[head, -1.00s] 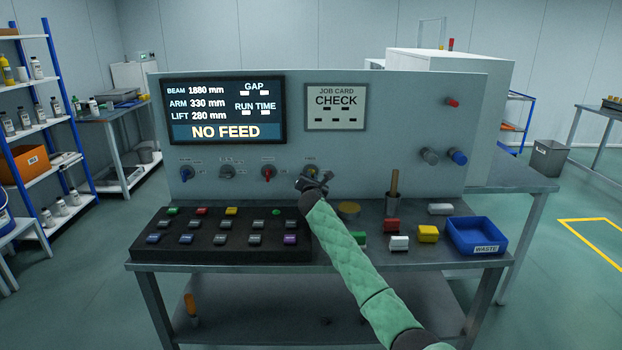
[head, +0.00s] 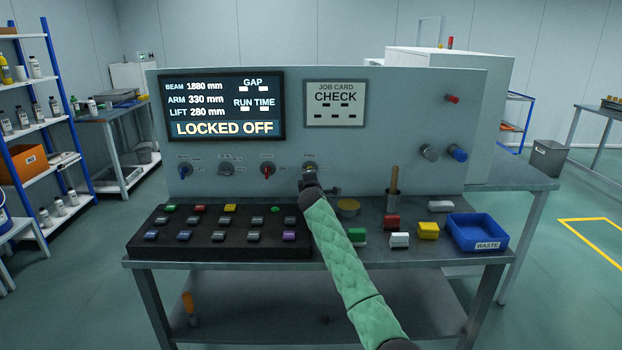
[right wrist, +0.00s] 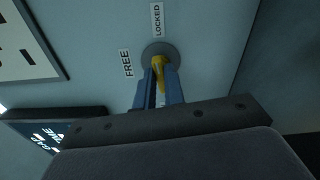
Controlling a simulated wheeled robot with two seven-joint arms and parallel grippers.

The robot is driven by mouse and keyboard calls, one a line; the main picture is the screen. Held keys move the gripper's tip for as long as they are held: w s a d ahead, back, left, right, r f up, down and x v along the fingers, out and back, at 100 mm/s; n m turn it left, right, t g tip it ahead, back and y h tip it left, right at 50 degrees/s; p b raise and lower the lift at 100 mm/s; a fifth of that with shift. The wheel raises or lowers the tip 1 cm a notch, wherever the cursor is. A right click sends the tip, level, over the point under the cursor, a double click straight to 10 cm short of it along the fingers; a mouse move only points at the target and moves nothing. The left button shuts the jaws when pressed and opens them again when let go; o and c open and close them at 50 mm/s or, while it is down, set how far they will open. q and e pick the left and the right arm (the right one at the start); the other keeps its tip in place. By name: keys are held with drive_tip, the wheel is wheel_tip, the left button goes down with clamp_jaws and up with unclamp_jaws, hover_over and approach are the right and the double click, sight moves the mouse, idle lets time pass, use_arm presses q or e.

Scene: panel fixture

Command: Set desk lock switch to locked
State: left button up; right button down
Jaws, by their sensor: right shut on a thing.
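The lock switch is a round grey dial with a yellow handle (right wrist: 158,62), seen in the right wrist view with the labels FREE (right wrist: 126,63) and LOCKED (right wrist: 157,20) beside it. My right gripper (right wrist: 159,88) is shut on the yellow handle, a blue finger on each side. The handle is partly hidden between the fingers, so its exact angle is hard to read. In the head view the switch (head: 310,167) is the rightmost dial in the row, with my right gripper (head: 312,180) at it. The screen (head: 224,107) reads LOCKED OFF. My left gripper is not in view.
Three other dials sit left of the switch, one with a red handle (head: 267,171). A black button box (head: 140,245) is below them. Coloured blocks, a cup with a wooden handle (head: 392,200) and a blue waste tray (head: 477,246) stand on the desk at right.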

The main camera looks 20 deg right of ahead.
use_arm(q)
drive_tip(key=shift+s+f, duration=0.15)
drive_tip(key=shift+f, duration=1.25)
use_arm(e)
drive_tip(key=shift+f+m, duration=0.2)
drive_tip(key=shift+m, duration=0.8)
drive_tip(key=c, duration=1.5)
unclamp_jaws()
drive_tip(key=shift+d, duration=0.1)
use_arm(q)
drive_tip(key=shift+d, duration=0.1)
